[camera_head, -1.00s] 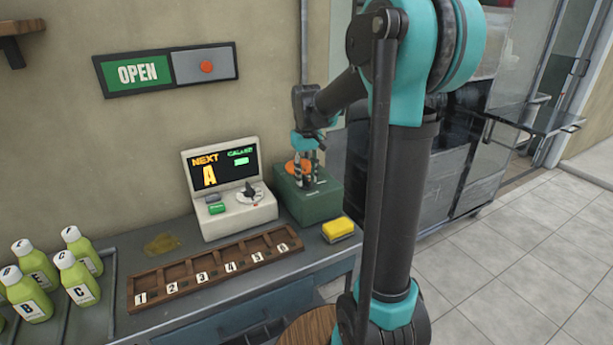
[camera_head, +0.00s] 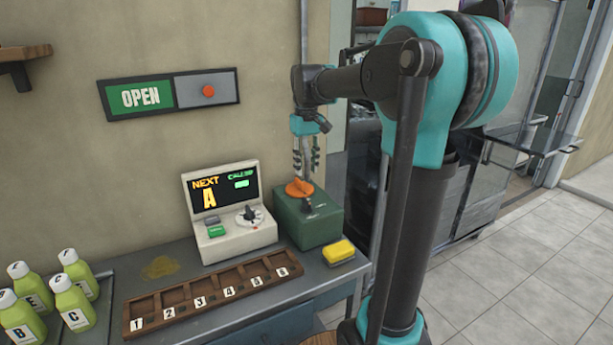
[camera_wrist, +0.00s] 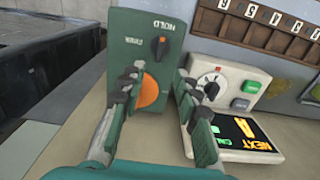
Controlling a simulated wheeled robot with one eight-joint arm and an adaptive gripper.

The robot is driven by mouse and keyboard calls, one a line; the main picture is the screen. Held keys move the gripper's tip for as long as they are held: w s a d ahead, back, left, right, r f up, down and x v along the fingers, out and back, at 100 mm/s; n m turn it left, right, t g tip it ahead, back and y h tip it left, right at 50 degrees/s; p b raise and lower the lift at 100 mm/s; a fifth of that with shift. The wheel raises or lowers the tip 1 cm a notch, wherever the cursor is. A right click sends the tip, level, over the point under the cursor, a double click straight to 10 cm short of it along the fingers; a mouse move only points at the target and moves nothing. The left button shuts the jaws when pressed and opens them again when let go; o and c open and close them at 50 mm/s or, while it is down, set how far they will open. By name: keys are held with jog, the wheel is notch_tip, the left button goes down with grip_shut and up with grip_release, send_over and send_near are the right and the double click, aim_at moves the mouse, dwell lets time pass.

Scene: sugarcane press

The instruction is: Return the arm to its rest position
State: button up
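My gripper (camera_head: 306,168) hangs pointing down above the green box (camera_head: 317,228), apart from the orange disc (camera_head: 299,188) on its top. In the wrist view the two fingers of my gripper (camera_wrist: 156,84) are spread with nothing between them. Beyond them the green box (camera_wrist: 153,30) shows its orange disc (camera_wrist: 149,91) and a black knob marked HOLD (camera_wrist: 161,47). My arm is bent at the elbow and reaches toward the wall.
A white console (camera_head: 232,240) reads NEXT A, left of the green box. A numbered wooden rack (camera_head: 207,306), yellow sponge (camera_head: 338,251) and several green bottles (camera_head: 72,302) stand on the counter. An OPEN sign (camera_head: 140,98) hangs on the wall. Floor at right is clear.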

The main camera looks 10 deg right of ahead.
jog(key=shift+r, duration=0.2)
jog(key=s+d+f+m+t, duration=0.1)
jog(key=s+f, duration=0.6)
jog(key=f, duration=0.1)
jog(key=s+d+f+m+t, duration=0.1)
jog(key=s+d+f, duration=0.1)
jog(key=s+f, duration=0.5)
jog(key=s+d+f+m+t, duration=0.1)
jog(key=s+f+t, duration=0.1)
jog(key=s+f, duration=0.6)
jog(key=shift+d+f, duration=0.3)
jog(key=shift+f, duration=0.05)
jog(key=shift+w, duration=0.1)
